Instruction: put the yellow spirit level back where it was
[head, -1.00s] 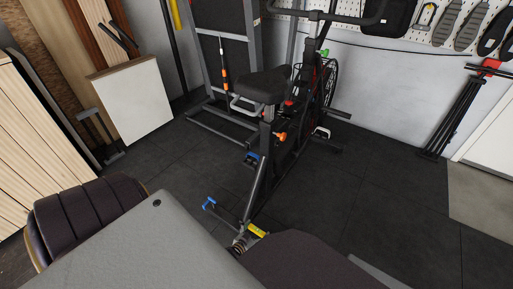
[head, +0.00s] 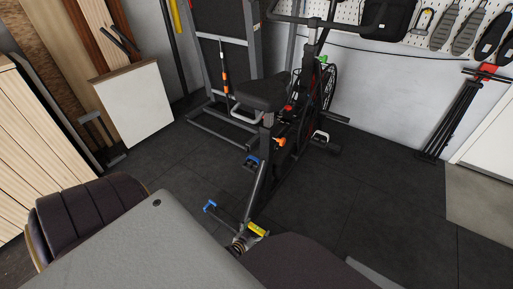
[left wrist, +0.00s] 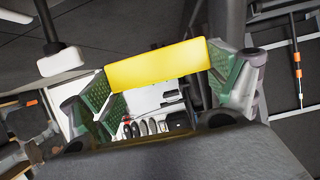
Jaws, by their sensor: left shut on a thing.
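The yellow spirit level (left wrist: 157,65) lies crosswise between the green-padded fingers of my left gripper (left wrist: 168,80) in the left wrist view. The fingers are shut on it. In the head view a small part of the level (head: 257,229) shows just beyond my grey arm. My left gripper (head: 240,243) is mostly hidden there behind my own arm. My right gripper is not in view.
An exercise bike (head: 262,90) stands ahead, with a dark rack behind it. A white panel (head: 133,103) leans at the left wall. Dark floor (head: 355,195) is clear between bike and tripod. Tools hang on a pegboard (head: 340,10).

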